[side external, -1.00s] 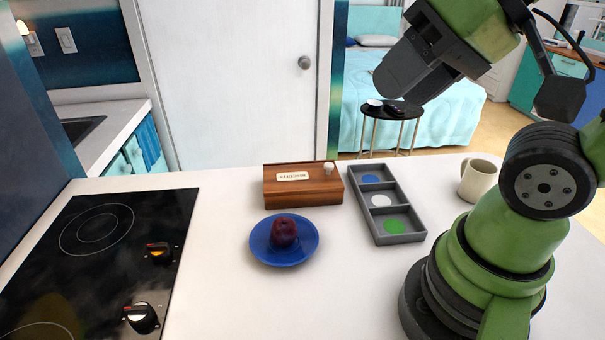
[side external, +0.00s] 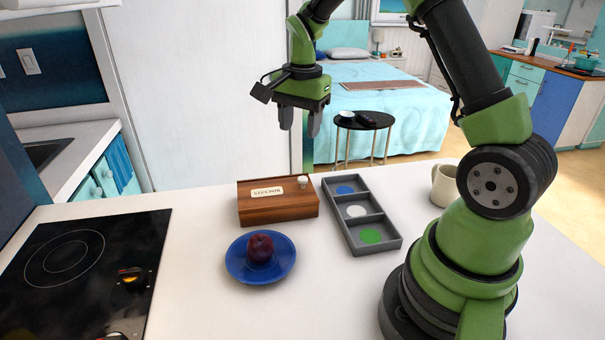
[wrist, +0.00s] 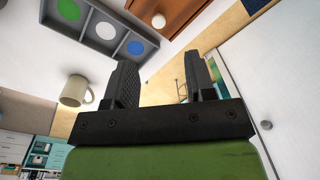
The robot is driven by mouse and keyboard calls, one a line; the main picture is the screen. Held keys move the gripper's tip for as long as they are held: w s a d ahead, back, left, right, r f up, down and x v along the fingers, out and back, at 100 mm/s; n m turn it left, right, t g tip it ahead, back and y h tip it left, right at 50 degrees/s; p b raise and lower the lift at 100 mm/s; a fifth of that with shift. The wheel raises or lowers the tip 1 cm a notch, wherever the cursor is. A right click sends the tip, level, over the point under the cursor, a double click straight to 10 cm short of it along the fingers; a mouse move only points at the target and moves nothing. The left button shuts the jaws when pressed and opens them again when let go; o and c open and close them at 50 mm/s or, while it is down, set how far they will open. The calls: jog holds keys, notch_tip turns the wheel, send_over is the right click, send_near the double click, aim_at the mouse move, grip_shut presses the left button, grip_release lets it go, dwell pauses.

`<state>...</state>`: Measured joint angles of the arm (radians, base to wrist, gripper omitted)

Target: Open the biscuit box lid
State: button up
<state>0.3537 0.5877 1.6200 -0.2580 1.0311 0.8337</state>
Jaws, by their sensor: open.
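The biscuit box (side external: 280,209) is a brown wooden box with a pale label on its lid and a small white knob (side external: 303,182) near the lid's right end. It stands on the white counter with its lid shut. Part of the box (wrist: 176,12) and its knob (wrist: 158,20) also show at the top of the wrist view. My gripper (side external: 300,128) is open and empty, pointing down in the air above the box, clear of it. Its two dark fingers (wrist: 167,82) stand apart in the wrist view.
A blue plate (side external: 237,270) with a dark red fruit (side external: 260,247) is in front of the box. A grey three-compartment tray (side external: 391,244) with coloured discs lies to its right, then a cream mug (side external: 443,186). A black cooktop (side external: 95,260) is at left.

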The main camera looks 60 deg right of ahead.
aim_at(302, 178)
jog(key=shift+m+g, duration=0.3)
jog(key=shift+m, duration=0.2)
jog(key=f, duration=0.4)
jog(key=d+f, duration=0.1)
jog(key=f, duration=0.7)
jog(key=shift+w+d+f, duration=0.25)
jog(key=shift+f, duration=0.15)
grip_shut()
